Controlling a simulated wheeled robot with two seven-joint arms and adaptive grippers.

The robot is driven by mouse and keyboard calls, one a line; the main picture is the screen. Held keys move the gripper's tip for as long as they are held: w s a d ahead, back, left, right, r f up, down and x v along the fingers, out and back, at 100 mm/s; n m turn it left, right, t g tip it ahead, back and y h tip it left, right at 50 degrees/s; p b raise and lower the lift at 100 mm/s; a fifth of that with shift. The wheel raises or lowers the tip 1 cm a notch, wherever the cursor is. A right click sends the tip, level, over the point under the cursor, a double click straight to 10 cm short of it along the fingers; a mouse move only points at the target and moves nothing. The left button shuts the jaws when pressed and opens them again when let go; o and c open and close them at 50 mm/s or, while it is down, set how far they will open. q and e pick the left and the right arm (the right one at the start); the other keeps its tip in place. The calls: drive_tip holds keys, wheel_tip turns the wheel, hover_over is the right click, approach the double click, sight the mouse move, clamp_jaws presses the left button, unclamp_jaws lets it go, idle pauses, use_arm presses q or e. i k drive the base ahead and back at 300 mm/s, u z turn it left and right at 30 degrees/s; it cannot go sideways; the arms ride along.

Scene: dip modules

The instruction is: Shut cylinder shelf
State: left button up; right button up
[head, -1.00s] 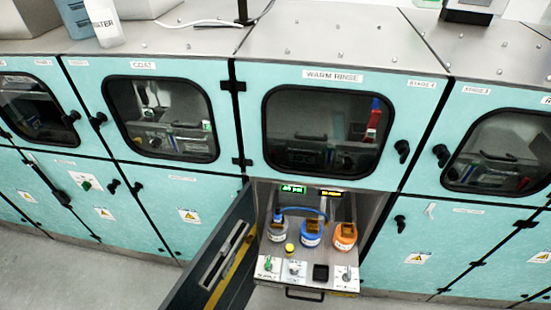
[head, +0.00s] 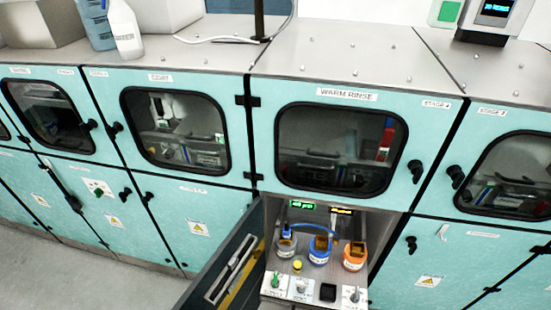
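The cylinder shelf (head: 284,287) is pulled out of the open lower compartment under the WARM RINSE window. The shelf's front edge is cut off by the bottom of the view. The compartment door (head: 232,265) stands open on the left of the shelf. Neither of my grippers is in view.
Closed turquoise cabinets with windows and black latches line both sides, including the WARM RINSE door (head: 335,150) above. Grey floor (head: 60,270) is free at lower left.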

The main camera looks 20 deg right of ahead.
sight(332, 287)
drive_tip(key=z, duration=0.55)
drive_tip(key=k, duration=0.5)
drive_tip(key=z, duration=0.5)
